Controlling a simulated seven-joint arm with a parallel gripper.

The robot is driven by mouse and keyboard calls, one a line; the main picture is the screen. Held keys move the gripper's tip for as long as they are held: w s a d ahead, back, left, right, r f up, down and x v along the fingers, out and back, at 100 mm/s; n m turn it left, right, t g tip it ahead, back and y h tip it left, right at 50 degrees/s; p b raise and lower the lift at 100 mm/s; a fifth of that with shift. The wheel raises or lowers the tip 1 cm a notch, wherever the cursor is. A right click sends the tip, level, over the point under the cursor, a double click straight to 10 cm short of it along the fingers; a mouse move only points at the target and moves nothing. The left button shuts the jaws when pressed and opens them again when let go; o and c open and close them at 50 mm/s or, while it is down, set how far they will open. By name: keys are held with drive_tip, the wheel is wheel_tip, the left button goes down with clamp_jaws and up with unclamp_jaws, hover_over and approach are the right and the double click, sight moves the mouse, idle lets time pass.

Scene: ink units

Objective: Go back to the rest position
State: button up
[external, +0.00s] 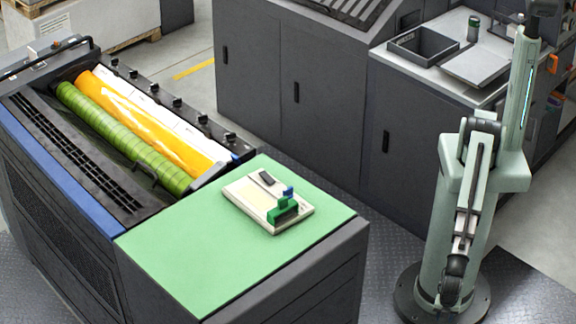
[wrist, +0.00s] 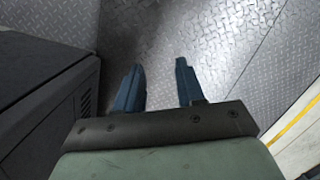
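My gripper (wrist: 160,62) shows in the wrist view with its two blue fingers apart and nothing between them. It is above the grey tread-plate floor (wrist: 225,45) and touches nothing that I can see. In the external view my arm stands at the right, its upper part folded down in front of its own column. The gripper fingers cannot be made out clearly there. My arm is well apart from the green-topped unit.
A green mat (external: 190,255) covers the unit at the front left, with a beige tray (external: 245,193) holding a green block (external: 283,210). Rollers (external: 125,140) lie in the machine behind. Grey cabinets (external: 340,120) stand at the back. A dark cabinet (wrist: 45,90) is left in the wrist view.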

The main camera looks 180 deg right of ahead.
drive_tip(key=s+a+f+n+g, duration=0.1)
drive_tip(key=s+a+f, duration=0.3)
drive_tip(key=s, duration=0.6)
drive_tip(key=s+a+f+n+g, duration=0.1)
drive_tip(key=s+a+f, duration=0.3)
drive_tip(key=s, duration=0.6)
drive_tip(key=s+a+f+n+g, duration=0.1)
drive_tip(key=s+a+f+g, duration=0.2)
drive_tip(key=s+a, duration=0.4)
drive_tip(key=s+f, duration=0.1)
drive_tip(key=s, duration=0.2)
drive_tip(key=shift+s+a+h, duration=0.25)
drive_tip(key=shift+s+h, duration=0.1)
drive_tip(key=shift+h, duration=0.05)
